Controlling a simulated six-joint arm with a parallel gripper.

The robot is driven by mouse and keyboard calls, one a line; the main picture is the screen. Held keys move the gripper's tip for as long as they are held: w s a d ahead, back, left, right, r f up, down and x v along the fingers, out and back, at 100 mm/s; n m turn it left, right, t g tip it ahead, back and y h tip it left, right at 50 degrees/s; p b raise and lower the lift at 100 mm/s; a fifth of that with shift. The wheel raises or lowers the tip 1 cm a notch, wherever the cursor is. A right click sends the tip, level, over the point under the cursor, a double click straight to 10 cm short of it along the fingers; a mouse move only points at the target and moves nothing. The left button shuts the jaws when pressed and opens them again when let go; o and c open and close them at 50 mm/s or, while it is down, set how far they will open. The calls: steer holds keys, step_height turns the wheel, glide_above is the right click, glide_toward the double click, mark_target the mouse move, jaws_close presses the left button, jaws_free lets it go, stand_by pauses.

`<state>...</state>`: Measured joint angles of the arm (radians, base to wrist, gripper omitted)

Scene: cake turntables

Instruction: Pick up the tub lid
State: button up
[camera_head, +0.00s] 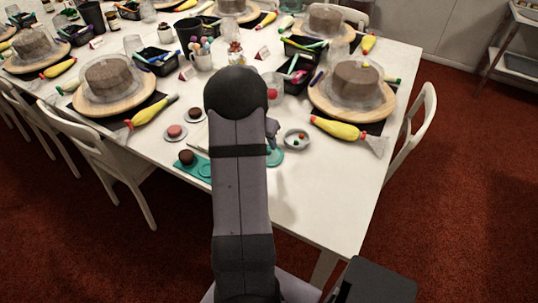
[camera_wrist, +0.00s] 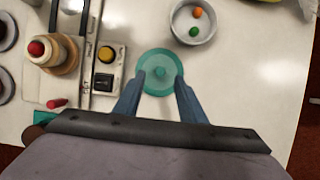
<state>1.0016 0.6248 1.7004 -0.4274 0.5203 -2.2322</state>
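The tub lid (camera_wrist: 160,62) is a round teal disc with a small raised knob at its middle, flat on the white table in the wrist view. Part of a teal disc also shows beside my arm in the head view (camera_head: 276,158). My gripper (camera_wrist: 160,80) is open, its two blue-grey fingers spread with their tips over the lid's near half, one on each side of the knob. I cannot tell whether the tips touch the lid. In the head view my arm hides most of the gripper.
A small bowl (camera_wrist: 193,38) with an orange and a green ball stands just beyond the lid. To the left are a panel with a yellow button (camera_wrist: 106,54) and a wooden round with a red ball (camera_wrist: 36,48). Cake turntables stand farther back. Table right of the lid is clear.

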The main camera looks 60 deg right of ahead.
steer(key=shift+p+x, duration=0.35)
steer(key=shift+x, duration=2.45)
steer(key=shift+a, duration=0.15)
jaws_close()
